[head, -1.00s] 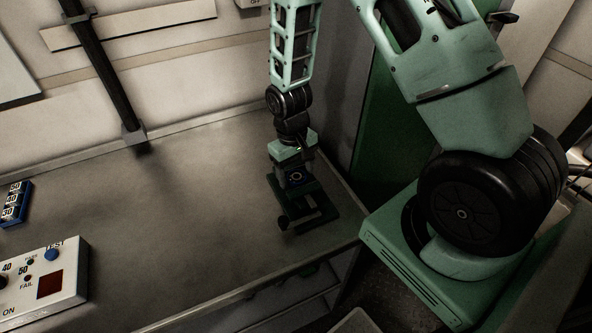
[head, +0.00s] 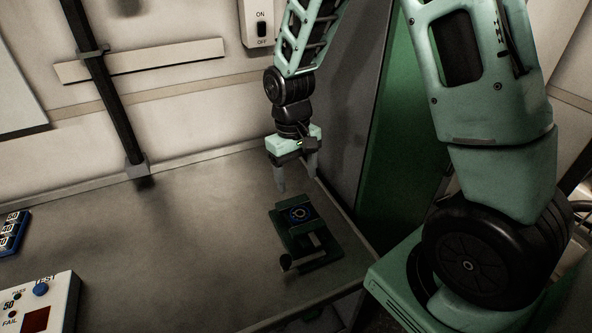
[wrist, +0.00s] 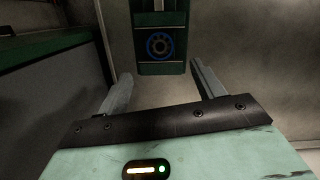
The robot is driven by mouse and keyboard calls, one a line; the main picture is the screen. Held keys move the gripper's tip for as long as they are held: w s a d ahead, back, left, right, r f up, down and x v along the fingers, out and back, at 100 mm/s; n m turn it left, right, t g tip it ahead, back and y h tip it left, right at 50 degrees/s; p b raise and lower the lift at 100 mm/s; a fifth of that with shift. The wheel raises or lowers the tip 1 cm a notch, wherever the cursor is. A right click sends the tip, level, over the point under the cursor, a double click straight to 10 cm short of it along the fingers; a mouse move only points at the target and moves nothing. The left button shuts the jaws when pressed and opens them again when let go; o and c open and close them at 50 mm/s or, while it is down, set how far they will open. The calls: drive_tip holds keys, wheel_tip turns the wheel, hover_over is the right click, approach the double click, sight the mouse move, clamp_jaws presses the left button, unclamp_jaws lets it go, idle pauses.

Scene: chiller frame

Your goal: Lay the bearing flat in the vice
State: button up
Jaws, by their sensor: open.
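The bearing (head: 299,214) is a small ring with a blue band. It lies flat in the dark green vice (head: 319,256), near the vice's back end, on the bench. In the wrist view the bearing (wrist: 160,45) sits between the green walls of the vice (wrist: 161,69). My gripper (head: 296,187) is above and behind the vice, apart from it. Its two fingers are wide apart with nothing between them, as the wrist view (wrist: 158,88) also shows. Whether the bearing rests fully on the vice floor is hard to tell.
The grey bench top (head: 190,235) is clear left of the vice. A white tester box (head: 42,300) and a blue numbered block (head: 12,232) stand at the left. A green panel (head: 385,150) rises to the right. A wall switch (head: 261,28) is above.

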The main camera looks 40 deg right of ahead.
drive_tip(key=s+a+r+n, duration=0.2)
drive_tip(key=s+a+r, duration=0.25)
drive_tip(key=a, duration=0.25)
drive_tip(key=s+a+r+n, duration=0.2)
drive_tip(key=s+a+r, duration=0.1)
drive_tip(key=s+a, duration=0.25)
drive_tip(key=s+a+r+n, duration=0.1)
drive_tip(key=s+a+n, duration=0.1)
drive_tip(key=s, duration=0.2)
drive_tip(key=s+a+r+n+t, duration=0.1)
drive_tip(key=s+a, duration=0.2)
drive_tip(key=s, duration=0.2)
drive_tip(key=shift+s+a+r+n+y, duration=0.15)
drive_tip(key=shift+s+r+n+y, duration=0.15)
drive_tip(key=shift+n, duration=0.1)
drive_tip(key=shift+w, duration=0.1)
wheel_tip(320, 180, down, 3)
drive_tip(key=b, duration=0.3)
drive_tip(key=shift+f, duration=0.1)
